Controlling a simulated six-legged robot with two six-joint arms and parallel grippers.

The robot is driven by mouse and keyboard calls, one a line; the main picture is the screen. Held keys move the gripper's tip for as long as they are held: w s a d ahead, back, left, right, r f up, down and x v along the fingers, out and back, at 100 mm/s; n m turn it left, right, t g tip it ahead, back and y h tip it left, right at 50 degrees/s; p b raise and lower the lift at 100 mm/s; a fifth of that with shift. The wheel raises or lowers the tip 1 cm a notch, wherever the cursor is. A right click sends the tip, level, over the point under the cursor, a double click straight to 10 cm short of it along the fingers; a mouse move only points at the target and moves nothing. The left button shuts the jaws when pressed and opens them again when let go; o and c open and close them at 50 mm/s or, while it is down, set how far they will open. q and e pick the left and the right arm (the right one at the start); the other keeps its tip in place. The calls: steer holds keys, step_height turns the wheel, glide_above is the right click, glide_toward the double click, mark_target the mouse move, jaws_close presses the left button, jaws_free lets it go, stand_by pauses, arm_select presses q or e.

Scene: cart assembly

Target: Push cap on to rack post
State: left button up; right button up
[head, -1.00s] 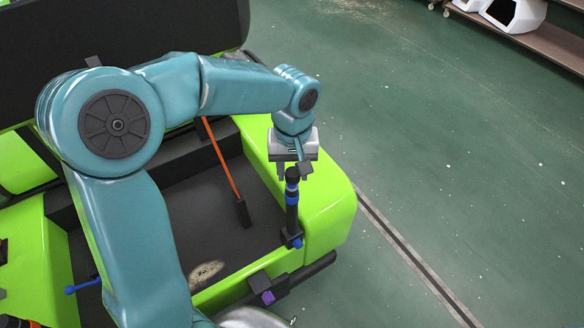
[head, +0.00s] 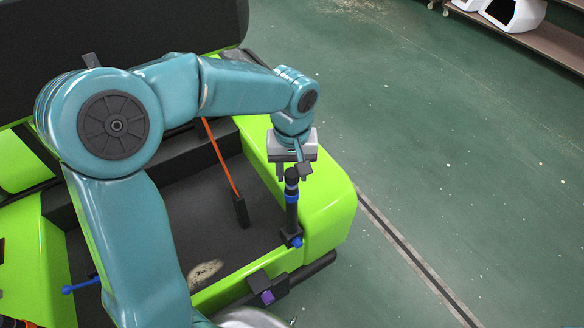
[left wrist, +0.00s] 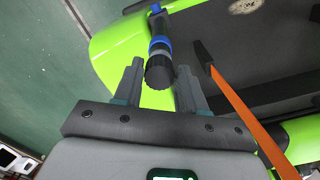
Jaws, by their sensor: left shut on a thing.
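The rack post (head: 291,215) is a dark upright rod with a blue ring (head: 291,197), at the right corner of the green cart. A black ribbed cap (left wrist: 159,72) sits at its top end, in line with the post. It also shows in the head view (head: 291,175), below my fingers. My left gripper (left wrist: 158,80) is over the post top, with one finger on each side of the cap, and is shut on it. How far the cap sits on the post is hidden. My right gripper is in neither view.
The green cart (head: 335,210) has a dark bed (head: 225,235). An orange rod (head: 220,160) slants up from a black block (head: 242,211) left of the post. A black bracket with a purple knob (head: 267,297) is at the front edge. Green floor is free to the right.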

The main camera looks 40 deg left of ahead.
arm_select(q)
steer(key=shift+f+b, duration=0.5)
steer(key=shift+f, duration=0.25)
steer(key=shift+f, duration=0.1)
steer(key=o, duration=1.1)
steer(key=shift+o, duration=0.2)
step_height(320, 180, up, 16)
